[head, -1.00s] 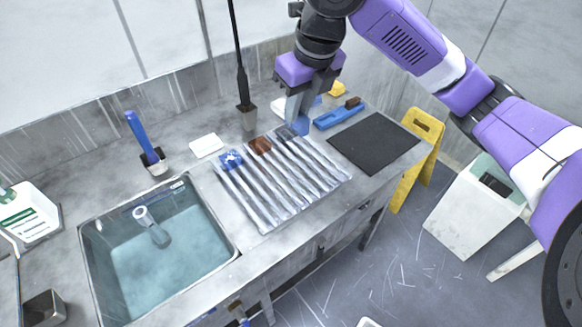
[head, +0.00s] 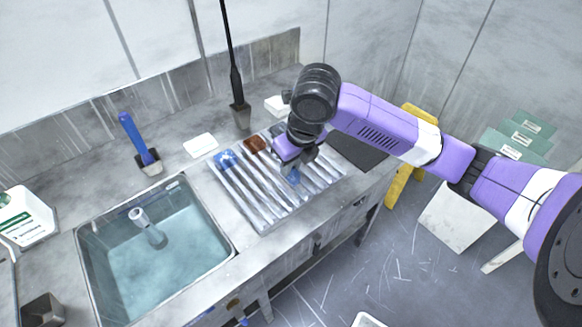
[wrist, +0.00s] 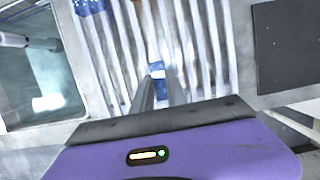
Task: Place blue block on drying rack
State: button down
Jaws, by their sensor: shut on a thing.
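The drying rack (head: 262,212) is a ribbed, pale grey rack lying on the counter right of the sink. My gripper (head: 293,172) points down over its right-middle part, shut on a blue block (head: 293,178). The wrist view shows the blue block (wrist: 158,72) between the fingertips, above the ribs of the rack (wrist: 115,55). The fingers hide most of the block, and I cannot tell whether it touches the ribs. Another blue piece (head: 226,159) and a brown piece (head: 255,144) lie at the rack's back edge.
The water-filled sink (head: 150,260) is left of the rack. A dark mat (head: 358,152) lies to the right, partly behind my arm. A blue-handled brush (head: 138,140), a white block (head: 201,145) and a black upright rod (head: 236,85) stand behind. The rack's front ribs are bare.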

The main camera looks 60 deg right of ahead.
jog(key=shift+f, duration=0.7)
jog(key=shift+f, duration=0.25)
jog(key=c, duration=1.3)
grip_release()
jog(key=shift+r, duration=0.1)
jog(key=shift+c, duration=0.2)
